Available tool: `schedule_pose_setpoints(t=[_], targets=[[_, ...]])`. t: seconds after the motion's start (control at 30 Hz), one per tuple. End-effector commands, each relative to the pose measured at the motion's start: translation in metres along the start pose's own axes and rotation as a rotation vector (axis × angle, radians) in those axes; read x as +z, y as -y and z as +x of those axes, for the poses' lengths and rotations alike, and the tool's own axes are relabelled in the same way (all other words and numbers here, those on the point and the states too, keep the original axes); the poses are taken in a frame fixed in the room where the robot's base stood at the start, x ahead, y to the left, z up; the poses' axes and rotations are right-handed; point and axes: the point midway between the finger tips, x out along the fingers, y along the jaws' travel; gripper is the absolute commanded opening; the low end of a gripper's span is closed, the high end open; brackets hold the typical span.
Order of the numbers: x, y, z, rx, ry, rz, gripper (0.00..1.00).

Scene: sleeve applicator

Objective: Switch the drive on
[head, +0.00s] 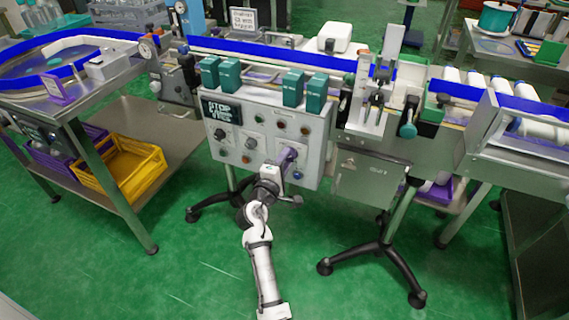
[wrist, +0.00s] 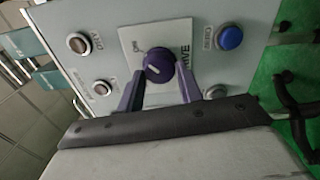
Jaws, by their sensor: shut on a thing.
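The drive switch is a round dark purple knob (wrist: 158,62) on a pale square plate in the wrist view. The lettering beside it is partly covered and reads "...IVE". A small light mark shows on the knob's face, but I cannot tell which setting it points to. My gripper (wrist: 160,82) has its two purple fingers on either side of the knob and is shut on it. In the head view my gripper (head: 288,158) is at the lower right of the grey control panel (head: 240,172), where it hides the knob.
Close around the knob are a blue button (wrist: 230,38) and several other buttons, including a dark one (wrist: 78,43). Teal boxes (head: 229,75) stand above the panel. A display (head: 222,110) is at its upper left.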

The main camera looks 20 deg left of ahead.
Motion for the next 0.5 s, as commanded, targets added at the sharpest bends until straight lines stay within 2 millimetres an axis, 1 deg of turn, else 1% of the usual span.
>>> schedule_pose_setpoints(t=[0.33,0.37,0.5], targets=[[0.0001,0.0006,-0.0001,-0.002,0.0,0.006,0.13],[0.0001,0.0006,-0.0001,-0.002,0.0,0.006,0.37],[0.0001,0.0005,-0.0001,-0.002,0.0,0.005,0.55]])
